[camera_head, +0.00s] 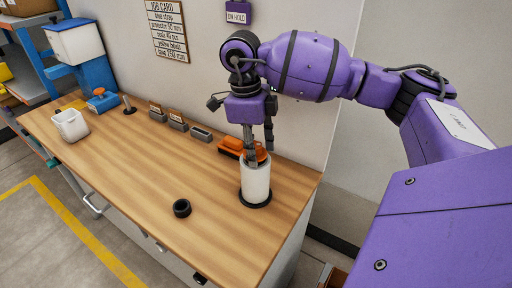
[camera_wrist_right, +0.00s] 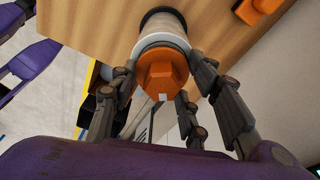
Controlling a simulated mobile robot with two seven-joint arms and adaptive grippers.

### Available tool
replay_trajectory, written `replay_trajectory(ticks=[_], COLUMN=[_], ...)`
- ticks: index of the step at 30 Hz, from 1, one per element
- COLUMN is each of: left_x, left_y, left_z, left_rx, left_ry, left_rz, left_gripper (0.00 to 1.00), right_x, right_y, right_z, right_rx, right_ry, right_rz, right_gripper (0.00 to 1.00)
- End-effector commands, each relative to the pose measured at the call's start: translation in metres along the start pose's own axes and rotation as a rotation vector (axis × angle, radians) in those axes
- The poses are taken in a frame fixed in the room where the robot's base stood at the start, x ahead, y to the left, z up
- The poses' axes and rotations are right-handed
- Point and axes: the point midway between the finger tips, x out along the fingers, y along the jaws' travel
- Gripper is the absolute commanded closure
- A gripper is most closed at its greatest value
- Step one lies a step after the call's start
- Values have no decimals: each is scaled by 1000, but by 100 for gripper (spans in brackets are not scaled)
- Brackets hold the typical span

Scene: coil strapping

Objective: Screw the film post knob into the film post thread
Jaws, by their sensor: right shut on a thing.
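The orange film post knob (camera_head: 261,155) is at the top of the white film roll (camera_head: 255,183), which stands upright on a black round base (camera_head: 256,203) near the bench's right end. In the right wrist view the knob (camera_wrist_right: 163,72) is faceted and sits in front of the roll's end. My right gripper (camera_head: 258,158) points down from above, its fingers shut on the knob; they surround it in the right wrist view (camera_wrist_right: 166,82). The post thread is hidden under the knob and inside the roll. My left gripper is not in view.
An orange tool (camera_head: 231,146) lies close behind the roll, against the wall side. A black ring (camera_head: 182,208) lies on the wooden bench (camera_head: 140,172). Small labelled bins (camera_head: 177,122), a short dark post (camera_head: 128,106) and a white container (camera_head: 70,125) stand farther left. The bench middle is clear.

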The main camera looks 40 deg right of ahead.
Motion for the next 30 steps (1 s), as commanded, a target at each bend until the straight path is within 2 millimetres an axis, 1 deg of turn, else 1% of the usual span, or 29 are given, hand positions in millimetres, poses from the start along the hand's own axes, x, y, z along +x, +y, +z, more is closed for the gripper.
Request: replay_trajectory(ticks=[6,18,24,30], left_x=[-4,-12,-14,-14], left_y=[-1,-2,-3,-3], left_z=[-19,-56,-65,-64], left_rx=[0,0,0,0], left_ry=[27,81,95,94], left_rz=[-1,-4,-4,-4], left_gripper=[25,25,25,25], right_x=[-5,-5,-3,-2], right_y=[0,0,0,0], right_z=[0,1,1,2], right_rx=[198,577,675,681], right_ry=[-3,-5,-3,-1], right_rz=[23,69,81,82], right_gripper=[100,100,100,100])
